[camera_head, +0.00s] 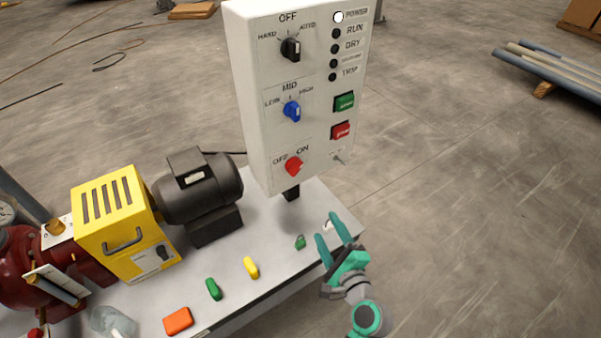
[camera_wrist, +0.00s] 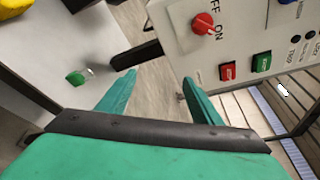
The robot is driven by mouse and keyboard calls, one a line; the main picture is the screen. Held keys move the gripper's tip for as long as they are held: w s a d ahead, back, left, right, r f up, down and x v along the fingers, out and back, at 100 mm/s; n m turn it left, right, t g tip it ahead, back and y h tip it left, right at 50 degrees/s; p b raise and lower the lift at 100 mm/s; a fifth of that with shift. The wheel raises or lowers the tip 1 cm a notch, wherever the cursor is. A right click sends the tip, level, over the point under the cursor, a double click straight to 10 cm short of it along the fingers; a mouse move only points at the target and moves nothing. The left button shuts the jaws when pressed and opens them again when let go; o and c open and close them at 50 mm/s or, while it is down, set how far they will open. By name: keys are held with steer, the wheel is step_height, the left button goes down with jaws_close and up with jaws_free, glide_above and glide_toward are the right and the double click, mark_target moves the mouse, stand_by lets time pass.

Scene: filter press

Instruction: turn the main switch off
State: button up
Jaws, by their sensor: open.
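The main switch is a red knob (camera_head: 294,165) low on the left of the white control panel (camera_head: 262,120), below the labels OFF and ON. Its handle appears tilted toward ON. It also shows at the top of the wrist view (camera_wrist: 204,23). My gripper (camera_head: 329,232) is open and empty, below and to the right of the knob in the head view, apart from the panel. In the wrist view my two green fingers (camera_wrist: 159,78) are spread, with the knob beyond and above the right finger.
The panel also carries a black selector (camera_head: 290,49), a blue selector (camera_head: 291,111), a green button (camera_head: 344,102), a red button (camera_head: 341,131) and a white POWER lamp (camera_head: 338,17). On the table lie an orange block (camera_head: 178,320) and several small coloured pieces. A motor (camera_head: 200,187) stands left.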

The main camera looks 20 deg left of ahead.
mark_target(297, 171)
steer(key=w+a+r+g+y, duration=0.2)
steer(key=w+a+r+y, duration=0.15)
steer(key=r, duration=0.65)
steer(key=shift+y, duration=0.45)
steer(key=x, duration=1)
steer(key=shift+w+a, duration=0.1)
steer(key=shift+w, duration=0.1)
steer(key=c, duration=1.1)
